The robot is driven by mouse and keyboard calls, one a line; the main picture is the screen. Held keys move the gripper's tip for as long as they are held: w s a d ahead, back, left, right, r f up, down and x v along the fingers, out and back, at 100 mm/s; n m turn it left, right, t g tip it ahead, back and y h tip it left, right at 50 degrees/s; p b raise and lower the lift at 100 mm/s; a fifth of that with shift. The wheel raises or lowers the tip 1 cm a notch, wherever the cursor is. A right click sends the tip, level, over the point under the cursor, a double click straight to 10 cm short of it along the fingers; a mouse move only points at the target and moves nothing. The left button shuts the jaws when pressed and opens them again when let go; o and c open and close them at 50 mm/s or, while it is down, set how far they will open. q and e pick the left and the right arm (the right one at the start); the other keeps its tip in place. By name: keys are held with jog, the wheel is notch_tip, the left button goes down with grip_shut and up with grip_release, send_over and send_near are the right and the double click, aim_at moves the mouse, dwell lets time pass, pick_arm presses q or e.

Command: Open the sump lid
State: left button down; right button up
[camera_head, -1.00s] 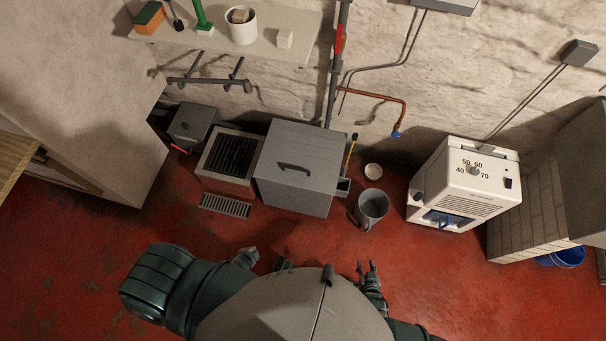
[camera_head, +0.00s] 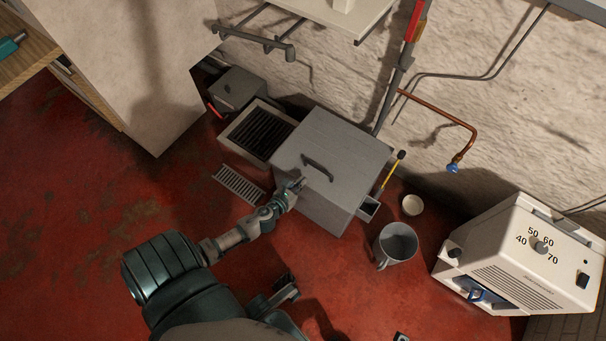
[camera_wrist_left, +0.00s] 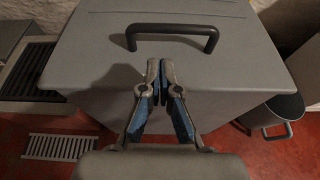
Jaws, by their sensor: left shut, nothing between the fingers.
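The sump is a grey box (camera_head: 318,205) with a flat grey lid (camera_head: 345,150) that lies shut on top. A dark bar handle (camera_head: 317,167) stands on the lid; it also shows in the left wrist view (camera_wrist_left: 172,29). My left gripper (camera_head: 298,184) is shut and empty at the lid's near edge, short of the handle. In the left wrist view its fingertips (camera_wrist_left: 160,72) are together in front of the handle, with a gap to the bar. Only a small dark piece at the bottom edge of the head view may be my right gripper.
A grated box (camera_head: 229,143) and a floor grate (camera_head: 239,185) are left of the sump. A copper pipe (camera_head: 440,115) runs along the wall. Red floor is clear at left.

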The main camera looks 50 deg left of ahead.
aim_at(310, 177)
pick_arm(q)
jog(key=b+x, duration=0.1)
jog(key=x, duration=0.3)
jog(key=shift+w+f, duration=0.2)
jog(key=shift+f, duration=0.1)
jog(key=shift+w+a+f+b, duration=0.15)
jog(key=shift+w+b, duration=0.15)
jog(key=shift+w, duration=0.3)
jog(key=shift+w+a, duration=0.1)
jog(key=shift+w, duration=0.05)
